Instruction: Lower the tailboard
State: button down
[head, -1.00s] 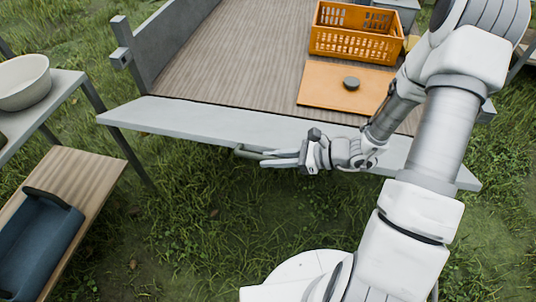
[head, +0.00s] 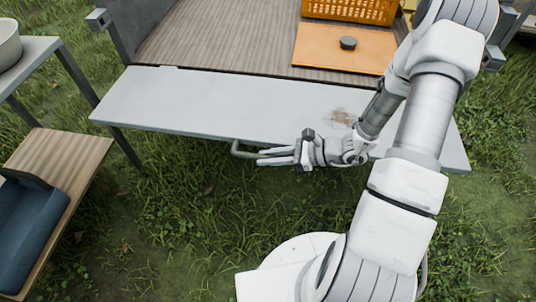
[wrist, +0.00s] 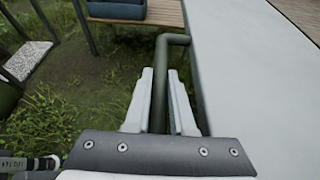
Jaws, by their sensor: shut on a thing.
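The tailboard (head: 225,100) is a long pale grey panel at the rear of the wooden cart bed, leaning outward toward me with its broad inner face showing. A brown stain marks its right part. A grey-green bar handle (head: 238,150) sticks out from under its near edge. My gripper (head: 266,157) is at this handle, below the near edge. In the wrist view the handle (wrist: 173,40) runs between the two fingers of my gripper (wrist: 161,100), which are shut on it, with the tailboard (wrist: 245,70) close on the right. My arm hides part of the tailboard's right side.
On the cart bed (head: 215,35) are an orange crate (head: 350,10) and an orange board (head: 320,52) with a dark round knob. At left stand a grey table (head: 30,50) with a pale bowl (head: 8,45) and a wooden bench (head: 70,160) with a blue-grey carrier (head: 35,225). Grass lies below the tailboard.

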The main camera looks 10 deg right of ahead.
jog(key=shift+w, duration=0.1)
jog(key=c, duration=0.8)
grip_release()
jog(key=shift+o, duration=0.2)
jog(key=p+v, duration=0.5)
jog(key=v, duration=1.2)
jog(key=shift+d, duration=0.25)
